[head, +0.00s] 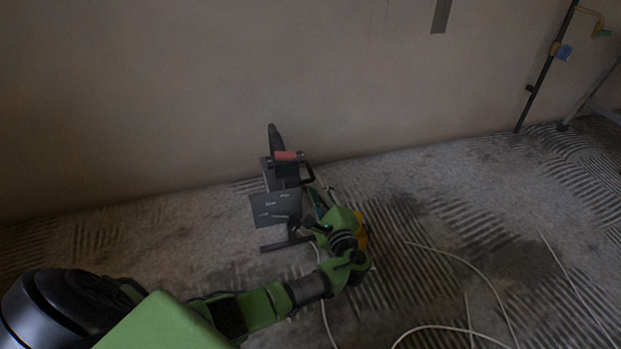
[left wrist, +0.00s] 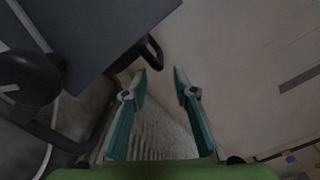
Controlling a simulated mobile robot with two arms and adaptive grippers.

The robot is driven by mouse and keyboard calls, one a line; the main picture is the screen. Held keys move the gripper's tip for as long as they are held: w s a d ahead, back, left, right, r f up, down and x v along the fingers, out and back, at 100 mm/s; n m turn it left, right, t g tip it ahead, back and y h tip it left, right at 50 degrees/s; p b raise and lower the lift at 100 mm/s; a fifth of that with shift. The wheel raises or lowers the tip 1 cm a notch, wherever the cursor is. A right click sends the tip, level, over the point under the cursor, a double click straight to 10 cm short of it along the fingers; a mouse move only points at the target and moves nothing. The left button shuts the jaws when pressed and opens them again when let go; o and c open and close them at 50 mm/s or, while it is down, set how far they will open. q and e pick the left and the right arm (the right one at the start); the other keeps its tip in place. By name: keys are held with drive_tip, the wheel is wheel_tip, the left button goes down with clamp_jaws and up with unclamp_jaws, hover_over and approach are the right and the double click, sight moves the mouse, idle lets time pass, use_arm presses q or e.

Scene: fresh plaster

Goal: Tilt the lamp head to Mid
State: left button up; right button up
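The lamp (head: 282,170) stands on the floor near the wall. It has a dark body, a red part (head: 288,156) at the top and a dark plate with small light markings (head: 272,208) in front. Its black loop handle (left wrist: 153,52) shows in the left wrist view beside a large dark panel (left wrist: 95,30). My left gripper (head: 321,195) is at the lamp's right side in the head view. Its teal fingers (left wrist: 160,80) are apart with nothing between them, and the handle is just beyond the left fingertip. I cannot tell whether they touch. My right gripper is not seen.
White cables (head: 470,255) lie across the ridged floor at the right. A dark pole with a blue clamp (head: 563,52) leans at the far right wall. A yellow thing (head: 362,232) shows partly behind my left wrist. The floor left of the lamp is clear.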

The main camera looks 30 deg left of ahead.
sight(306, 162)
use_arm(q)
drive_tip(key=b+x, duration=0.4)
drive_tip(key=x, duration=0.3)
drive_tip(key=shift+w+a+f, duration=0.1)
drive_tip(key=shift+w+f, duration=0.05)
drive_tip(key=shift+w+a, duration=0.3)
drive_tip(key=shift+a, duration=0.05)
clamp_jaws()
